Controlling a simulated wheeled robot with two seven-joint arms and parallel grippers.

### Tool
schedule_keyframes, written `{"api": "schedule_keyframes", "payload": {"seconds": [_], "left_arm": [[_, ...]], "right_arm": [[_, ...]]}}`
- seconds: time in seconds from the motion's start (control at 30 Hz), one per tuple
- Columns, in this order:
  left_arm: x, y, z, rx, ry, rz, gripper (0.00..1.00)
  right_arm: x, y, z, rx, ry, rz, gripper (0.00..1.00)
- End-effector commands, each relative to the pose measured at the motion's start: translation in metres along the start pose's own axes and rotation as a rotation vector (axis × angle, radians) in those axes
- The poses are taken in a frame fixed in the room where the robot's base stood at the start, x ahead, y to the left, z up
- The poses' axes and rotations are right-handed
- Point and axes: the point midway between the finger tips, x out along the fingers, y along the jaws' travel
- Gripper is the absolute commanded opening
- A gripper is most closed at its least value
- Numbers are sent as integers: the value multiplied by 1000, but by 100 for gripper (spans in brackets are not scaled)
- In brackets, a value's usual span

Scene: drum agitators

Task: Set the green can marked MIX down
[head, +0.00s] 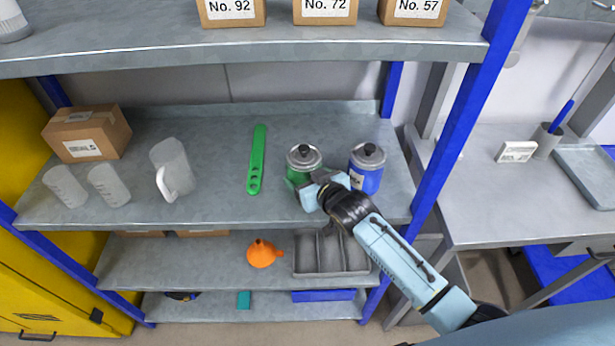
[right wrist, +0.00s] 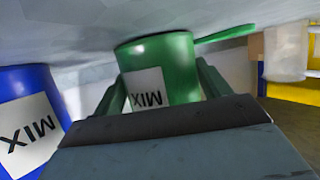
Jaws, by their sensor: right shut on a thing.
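The green can marked MIX (head: 296,174) stands upright at the middle shelf, its grey lid with a black knob facing up. My right gripper (head: 309,187) reaches it from the front right and is shut on its side. In the right wrist view, which is upside down, the green can (right wrist: 165,62) sits between the two fingers (right wrist: 162,88), its MIX label partly hidden. Its base is at or very close to the shelf surface; I cannot tell whether it touches. My left gripper is not in view.
A blue MIX can (head: 367,172) stands just right of the green one. A green paddle (head: 257,160) lies to the left, with a clear jug (head: 172,170) and beakers beyond. The upper shelf (head: 240,50) with boxes hangs above. Shelf room lies between paddle and green can.

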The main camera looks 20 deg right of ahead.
Motion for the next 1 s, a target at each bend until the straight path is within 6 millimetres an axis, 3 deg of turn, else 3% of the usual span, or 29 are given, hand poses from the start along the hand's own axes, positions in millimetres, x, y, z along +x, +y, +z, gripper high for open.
{"api": "schedule_keyframes", "payload": {"seconds": [0.1,0.13,0.3,0.67,0.87,1.0], "left_arm": [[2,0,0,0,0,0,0],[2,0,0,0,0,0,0],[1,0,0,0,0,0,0],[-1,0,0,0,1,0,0],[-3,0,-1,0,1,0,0],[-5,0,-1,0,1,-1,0]], "right_arm": [[1,0,1,0,5,0,39],[1,0,3,0,0,0,77],[1,0,2,0,0,0,98],[-2,0,-1,0,0,0,98],[-28,0,0,0,-1,0,98],[-55,0,0,0,0,-1,98]]}}
